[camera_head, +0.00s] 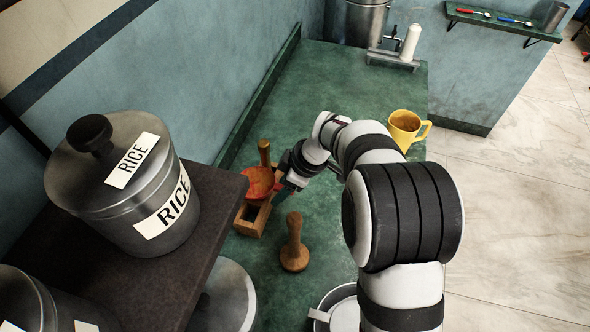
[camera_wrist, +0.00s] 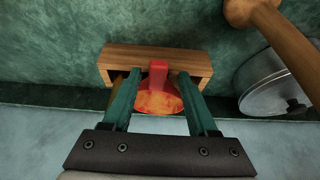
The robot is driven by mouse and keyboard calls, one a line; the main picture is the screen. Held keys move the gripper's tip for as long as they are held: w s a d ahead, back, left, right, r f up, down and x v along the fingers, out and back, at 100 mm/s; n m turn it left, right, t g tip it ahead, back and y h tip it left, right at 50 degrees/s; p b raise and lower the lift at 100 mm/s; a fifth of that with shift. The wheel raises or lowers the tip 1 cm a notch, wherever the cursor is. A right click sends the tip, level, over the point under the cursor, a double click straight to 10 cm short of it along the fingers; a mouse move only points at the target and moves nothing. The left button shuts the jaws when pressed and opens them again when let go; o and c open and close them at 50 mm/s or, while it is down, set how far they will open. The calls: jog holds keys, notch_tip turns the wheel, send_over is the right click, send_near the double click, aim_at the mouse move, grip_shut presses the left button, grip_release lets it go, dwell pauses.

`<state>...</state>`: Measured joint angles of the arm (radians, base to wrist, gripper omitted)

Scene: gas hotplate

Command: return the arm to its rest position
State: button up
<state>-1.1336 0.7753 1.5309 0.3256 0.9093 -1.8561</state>
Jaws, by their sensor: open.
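My gripper (camera_wrist: 160,105) is open, with its two green fingers spread on either side of a red and orange object (camera_wrist: 158,98) in the wrist view. I cannot tell whether the fingers touch it. The red object sits at a small wooden holder (camera_wrist: 130,55). In the head view the red object (camera_head: 260,182) and the wooden holder (camera_head: 247,222) are on the green counter, left of my gripper (camera_head: 281,193). My arm reaches over the counter from the lower right, and its wrist partly hides the area around the holder.
A wooden pestle-like tool (camera_head: 294,250) stands close to the holder. A yellow mug (camera_head: 405,130) is at the counter's right edge. A dark shelf (camera_head: 140,285) with a rice canister (camera_head: 140,195) rises at the left. A metal pot (camera_head: 340,308) is near the front. The counter's far middle (camera_head: 340,85) is clear.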

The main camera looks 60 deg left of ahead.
jog(key=v, duration=1.3)
jog(key=w+d+r+m+t, duration=0.1)
jog(key=w+d+r+m, duration=0.2)
jog(key=d, duration=0.4)
jog(key=w+d+r+m, duration=0.1)
jog(key=w+d+m, duration=0.2)
jog(key=d+m, duration=0.3)
jog(key=d+r+m+t, duration=0.1)
jog(key=d+m, duration=0.5)
jog(key=d, duration=0.4)
jog(key=s+d+f+m, duration=0.1)
jog(key=s+d+m, duration=0.4)
jog(key=d+m, duration=0.3)
jog(key=s+d+f+m+t+h, duration=0.1)
jog(key=s+d+f+m, duration=0.1)
jog(key=s+d+m, duration=0.3)
jog(key=d+m, duration=0.4)
jog(key=d, duration=0.1)
jog(key=shift+m, duration=0.3)
jog(key=shift+f, duration=0.1)
